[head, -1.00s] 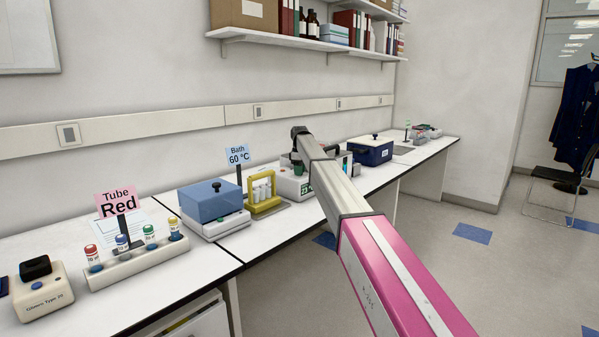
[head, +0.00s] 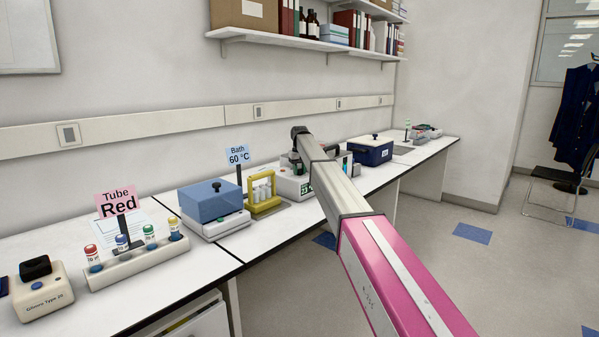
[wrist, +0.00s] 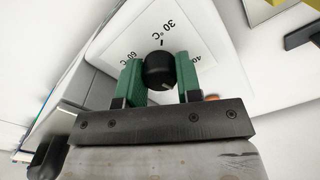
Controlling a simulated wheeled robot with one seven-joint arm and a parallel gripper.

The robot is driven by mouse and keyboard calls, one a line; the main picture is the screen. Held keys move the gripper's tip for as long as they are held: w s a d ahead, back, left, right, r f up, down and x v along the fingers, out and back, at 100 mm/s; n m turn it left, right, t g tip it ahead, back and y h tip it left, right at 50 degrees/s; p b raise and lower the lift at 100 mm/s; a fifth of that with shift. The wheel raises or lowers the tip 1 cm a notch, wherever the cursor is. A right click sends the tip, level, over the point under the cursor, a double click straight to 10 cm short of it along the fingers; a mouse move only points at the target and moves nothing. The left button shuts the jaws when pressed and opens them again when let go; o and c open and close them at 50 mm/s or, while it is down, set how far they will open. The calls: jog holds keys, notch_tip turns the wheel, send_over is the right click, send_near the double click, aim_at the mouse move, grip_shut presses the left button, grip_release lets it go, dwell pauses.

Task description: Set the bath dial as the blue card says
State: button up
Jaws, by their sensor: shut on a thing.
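The blue card (head: 238,155) reads "Bath 60 °C" and stands at the back of the bench. In the wrist view the black bath dial (wrist: 159,70) sits on a white panel (wrist: 128,45). The panel has 30 °C printed at the top, 60 °C at the left and 40 at the right, partly hidden. My gripper (wrist: 161,76) has its two green fingers either side of the dial, shut on it. A small pale mark shows on the dial's near face; I cannot tell which label it points to. In the head view my arm hides most of the white bath (head: 288,187).
A pink card (head: 118,202) reads "Tube Red" above a rack (head: 137,262) of capped tubes.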

jog(key=m, duration=1.5)
jog(key=shift+m, duration=0.3)
jog(key=m, duration=0.3)
jog(key=shift+m, duration=0.3)
jog(key=m, duration=0.3)
jog(key=shift+m, duration=0.3)
jog(key=m, duration=0.3)
jog(key=shift+m, duration=2.2)
